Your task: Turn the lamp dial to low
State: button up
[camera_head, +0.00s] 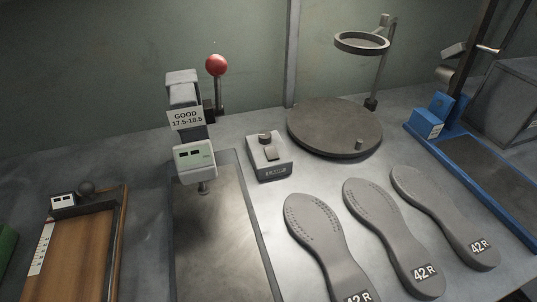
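The likely lamp dial is a small dark round knob (265,137) on top of a small grey control box (270,166) at the centre of the bench. The box also has a lighter raised switch (271,153) on top and small markings on its front, too small to read. I cannot tell which setting the knob points to. A ring on a stand (361,43), perhaps the lamp, rises behind the round turntable at the back right. My gripper is not in view.
A round dark turntable (334,124) stands right of the box. Several grey soles, among them one (323,237), lie in front. A gauge labelled GOOD 17.5-18.5 (187,119) and a red ball lever (216,65) stand left. A blue-framed fixture (471,174) is at right.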

aim_at(264, 138)
jog(key=k+j+z, duration=0.1)
jog(key=z, duration=0.3)
jog(key=k+j+z, duration=0.1)
jog(key=z, duration=0.3)
jog(key=k+j+z, duration=0.1)
jog(key=z, duration=0.3)
